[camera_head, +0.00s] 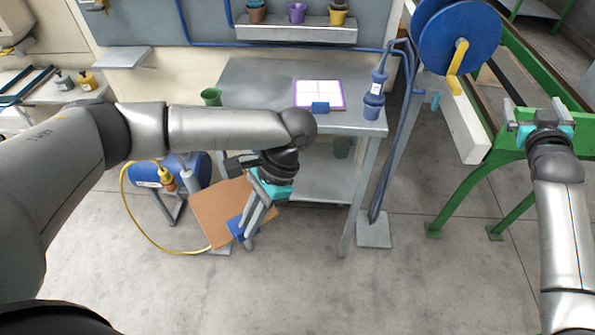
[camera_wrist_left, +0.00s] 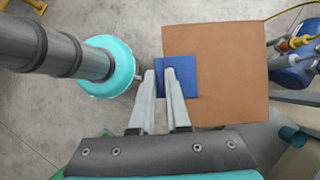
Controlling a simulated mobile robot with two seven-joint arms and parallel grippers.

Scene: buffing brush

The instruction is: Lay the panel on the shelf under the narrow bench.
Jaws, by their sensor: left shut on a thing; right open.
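My left gripper (camera_head: 243,222) is shut on the blue tab (camera_head: 236,229) at the edge of a brown panel (camera_head: 216,208). The panel hangs tilted in front of the left side of the narrow grey bench (camera_head: 255,85), clear of its shelf. In the left wrist view the fingers (camera_wrist_left: 160,78) grip the blue tab (camera_wrist_left: 188,80), and the brown panel (camera_wrist_left: 230,50) extends to the right. The lower shelf (camera_head: 325,183) shows under the bench top, partly hidden behind my left arm. My right gripper (camera_head: 540,112) is open and empty at the far right, in front of the green frame.
On the bench top are a purple-edged white board (camera_head: 320,92), a green cup (camera_head: 211,96) and a blue bottle-like tool (camera_head: 374,100). A blue tank (camera_head: 150,172) with a yellow hose (camera_head: 128,215) is left of the bench. The floor in front is clear.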

